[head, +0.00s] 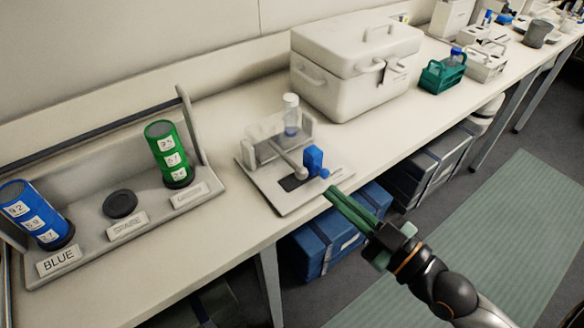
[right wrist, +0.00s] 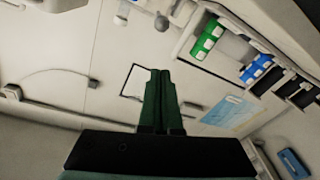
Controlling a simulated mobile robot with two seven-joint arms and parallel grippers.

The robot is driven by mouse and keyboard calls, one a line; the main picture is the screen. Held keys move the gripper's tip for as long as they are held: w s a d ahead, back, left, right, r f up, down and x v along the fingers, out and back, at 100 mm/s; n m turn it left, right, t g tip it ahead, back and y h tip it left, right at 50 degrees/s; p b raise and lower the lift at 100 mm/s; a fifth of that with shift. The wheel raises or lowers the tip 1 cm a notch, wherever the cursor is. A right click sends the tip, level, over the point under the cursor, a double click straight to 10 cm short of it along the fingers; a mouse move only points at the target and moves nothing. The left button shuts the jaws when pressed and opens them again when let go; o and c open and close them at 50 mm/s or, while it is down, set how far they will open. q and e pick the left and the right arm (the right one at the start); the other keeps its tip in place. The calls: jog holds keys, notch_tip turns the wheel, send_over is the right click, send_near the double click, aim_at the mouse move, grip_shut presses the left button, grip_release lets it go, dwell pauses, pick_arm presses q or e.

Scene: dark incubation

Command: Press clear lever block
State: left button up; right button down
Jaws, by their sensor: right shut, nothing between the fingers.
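The lever device (head: 283,207) is a pale base plate on the bench, with a grey lever ending in a round knob (head: 302,173). A blue block (head: 313,160) with a small blue knob stands at its right side. A clear, see-through block (head: 262,130) stands at the back of the plate, beside a clear bottle (head: 291,112). My right gripper (head: 330,191) is shut and empty, its green fingertips close to the small blue knob; I cannot tell whether they touch. The fingers also show closed in the right wrist view (right wrist: 159,72). My left gripper is not in view.
A grey rack (head: 80,268) at the left holds a blue cylinder (head: 36,215) and a green cylinder (head: 167,153). A large white box (head: 340,85) stands behind the device, with a green carrier (head: 440,78) to its right. Blue bins sit under the bench.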

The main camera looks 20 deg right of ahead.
jog(key=shift+a+r, duration=0.15)
jog(key=shift+r, duration=0.35)
jog(key=p+x, duration=0.2)
jog(key=x, duration=0.8)
jog(key=f, duration=0.1)
jog(key=d+f, duration=0.1)
jog(key=f+b, duration=0.1)
jog(key=shift+s+d+f, duration=0.15)
jog(key=shift+d+f, duration=0.15)
jog(key=shift+d, duration=0.05)
